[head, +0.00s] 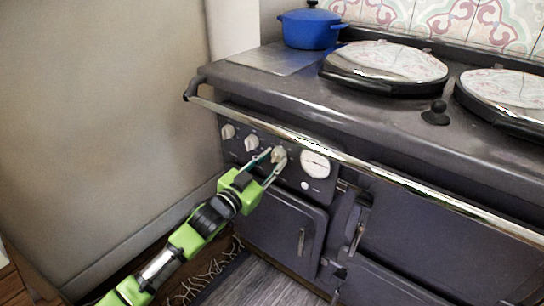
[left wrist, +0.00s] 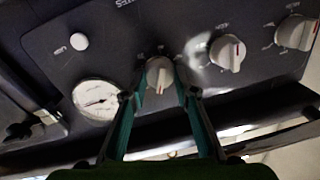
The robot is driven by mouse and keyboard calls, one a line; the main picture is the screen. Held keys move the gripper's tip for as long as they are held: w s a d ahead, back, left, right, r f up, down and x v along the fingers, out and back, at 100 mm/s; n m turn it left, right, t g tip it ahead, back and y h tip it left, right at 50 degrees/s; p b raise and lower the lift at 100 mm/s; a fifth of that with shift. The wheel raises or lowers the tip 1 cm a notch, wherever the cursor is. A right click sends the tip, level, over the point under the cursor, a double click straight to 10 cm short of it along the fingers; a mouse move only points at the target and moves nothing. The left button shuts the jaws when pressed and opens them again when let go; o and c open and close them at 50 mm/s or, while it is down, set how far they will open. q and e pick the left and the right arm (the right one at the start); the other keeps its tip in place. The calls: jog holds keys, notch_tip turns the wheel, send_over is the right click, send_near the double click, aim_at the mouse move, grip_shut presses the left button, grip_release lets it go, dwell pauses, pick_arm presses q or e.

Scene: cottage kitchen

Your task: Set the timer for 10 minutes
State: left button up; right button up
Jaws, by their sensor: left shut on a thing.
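The stove's front panel (left wrist: 120,50) carries several pale knobs and a round white dial gauge (head: 315,164). My left gripper (head: 273,164) reaches in from the lower left and is shut on the knob nearest the gauge (head: 279,155). In the left wrist view the fingers (left wrist: 160,82) sit on both sides of this knob (left wrist: 159,72), which has a reddish mark on its face. The gauge also shows in the left wrist view (left wrist: 95,100), beside the gripper. Printed marks around the held knob are too small to read. My right gripper is not in view.
Two other knobs (head: 252,142) (head: 228,131) sit left of the held one. A chrome rail (head: 380,172) runs along the stove front above the panel. A small white button (head: 304,185) is below the gauge. A blue pot (head: 309,29) stands on top. Oven doors (head: 285,225) are below.

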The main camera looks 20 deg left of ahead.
pick_arm(q)
jog(key=shift+r+m+p, duration=0.1)
jog(key=shift+m+p, duration=0.6)
jog(key=shift+m, duration=0.5)
jog(key=shift+m+p, duration=0.5)
jog(key=shift+m, duration=0.9)
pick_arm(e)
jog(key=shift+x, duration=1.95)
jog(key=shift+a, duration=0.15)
pick_arm(q)
jog(key=o, duration=1.1)
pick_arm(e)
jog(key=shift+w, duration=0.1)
pick_arm(q)
jog(key=v, duration=1.2)
jog(key=shift+f, duration=0.3)
